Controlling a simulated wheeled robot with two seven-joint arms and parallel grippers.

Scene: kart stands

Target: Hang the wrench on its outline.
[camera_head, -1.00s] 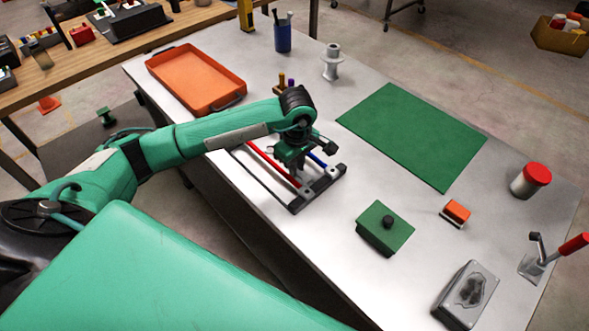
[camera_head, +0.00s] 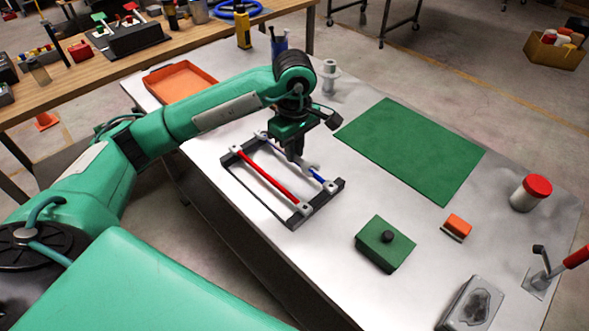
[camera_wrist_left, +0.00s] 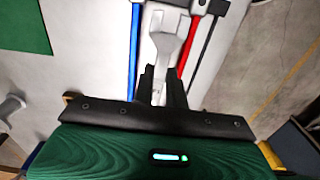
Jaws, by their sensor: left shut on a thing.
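The wrench (camera_wrist_left: 168,38) is grey, with an open-jawed head pointing away from my wrist. In the head view a bit of it (camera_head: 309,166) shows below my left gripper (camera_head: 295,158), over the blue-bar side of a dark rack. My left gripper (camera_wrist_left: 162,88) is shut on the wrench's handle, most of which the fingers and palm hide. The dark rack (camera_head: 262,207) lies on the grey table and carries a red bar (camera_head: 268,177) and a blue bar (camera_wrist_left: 134,50). I see no wrench outline in these views. My right gripper is not in view.
A green mat (camera_head: 412,150) lies right of the rack. A green box with a black knob (camera_head: 385,250), an orange block (camera_head: 456,228), a red-lidded jar (camera_head: 530,193) and a grey box (camera_head: 470,305) stand to the right. An orange tray (camera_head: 180,80) is behind my arm.

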